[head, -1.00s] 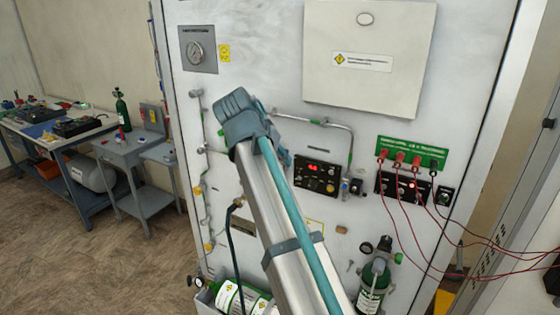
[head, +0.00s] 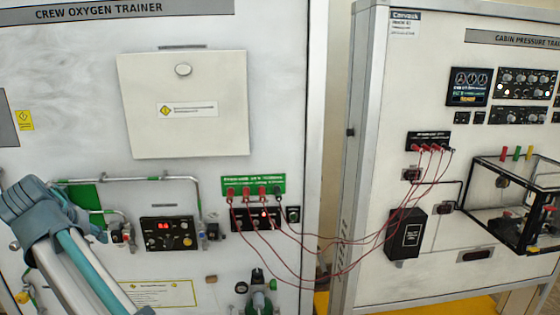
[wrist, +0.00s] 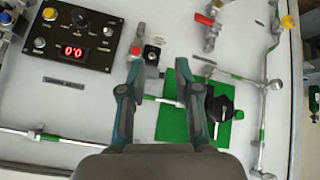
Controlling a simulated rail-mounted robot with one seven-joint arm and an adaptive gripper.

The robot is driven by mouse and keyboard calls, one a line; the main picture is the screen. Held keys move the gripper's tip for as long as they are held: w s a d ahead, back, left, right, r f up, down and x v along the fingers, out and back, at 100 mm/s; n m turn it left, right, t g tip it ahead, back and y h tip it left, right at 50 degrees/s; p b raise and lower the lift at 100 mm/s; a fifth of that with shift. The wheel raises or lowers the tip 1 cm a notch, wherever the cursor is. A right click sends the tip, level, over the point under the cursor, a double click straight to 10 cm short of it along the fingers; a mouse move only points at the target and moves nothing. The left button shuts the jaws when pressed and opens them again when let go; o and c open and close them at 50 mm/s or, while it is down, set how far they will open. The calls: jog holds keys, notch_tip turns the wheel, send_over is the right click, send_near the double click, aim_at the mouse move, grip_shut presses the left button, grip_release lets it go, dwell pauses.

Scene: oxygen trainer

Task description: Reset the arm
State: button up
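My gripper (wrist: 164,78) shows in the wrist view with its two teal fingers spread apart. Nothing is held between them. It faces the white crew oxygen trainer panel, which appears turned over in that view. A green plate (wrist: 170,128) with a black knob (wrist: 219,108) lies behind and beside the right finger, which hides part of it. I cannot tell the exact gap between fingertips and panel. In the head view my arm rises from the lower left before the oxygen trainer panel (head: 60,130); the fingers are not clearly visible there. The green plate (head: 88,196) is partly visible there.
A control box with a red display (head: 168,233) and sockets with red leads (head: 255,218) sit on the panel. The leads hang across to the cabin pressure trainer (head: 385,90) at right. A white cover (head: 185,130) is shut. Pipes (wrist: 40,135) run near my gripper.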

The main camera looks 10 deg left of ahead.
jog(key=w+d+f+n+g, duration=0.15)
jog(key=d+f, duration=0.25)
jog(key=f, duration=0.5)
jog(key=w+d+f+h, duration=0.1)
jog(key=w+d+f, duration=0.15)
jog(key=f, duration=0.65)
jog(key=w+d+f+g, duration=0.1)
jog(key=d+f, duration=0.3)
jog(key=f, duration=0.6)
jog(key=d+f+g+h+b, duration=0.15)
jog(key=d+f+g, duration=0.25)
jog(key=d+f, duration=1.9)
jog(key=s+d+f+m+g, duration=0.1)
jog(key=s+d+f+m, duration=0.1)
jog(key=s+d+f, duration=0.45)
jog(key=s+d+f+m+g, duration=0.15)
jog(key=s+d+f, duration=0.25)
jog(key=d+f, duration=0.5)
jog(key=s+d+f+m+g, duration=0.2)
jog(key=s+d+f, duration=0.2)
jog(key=s+d, duration=0.4)
jog(key=s+d+f+m+g+b, duration=0.1)
jog(key=s+d+f+m+g, duration=0.1)
jog(key=s+d, duration=0.6)
jog(key=s+f+g, duration=0.1)
jog(key=s+f, duration=0.1)
jog(key=s, duration=0.3)
jog(key=shift+s+d+m+y+b, duration=0.25)
jog(key=shift+m+y+b, duration=0.05)
jog(key=shift+y, duration=0.05)
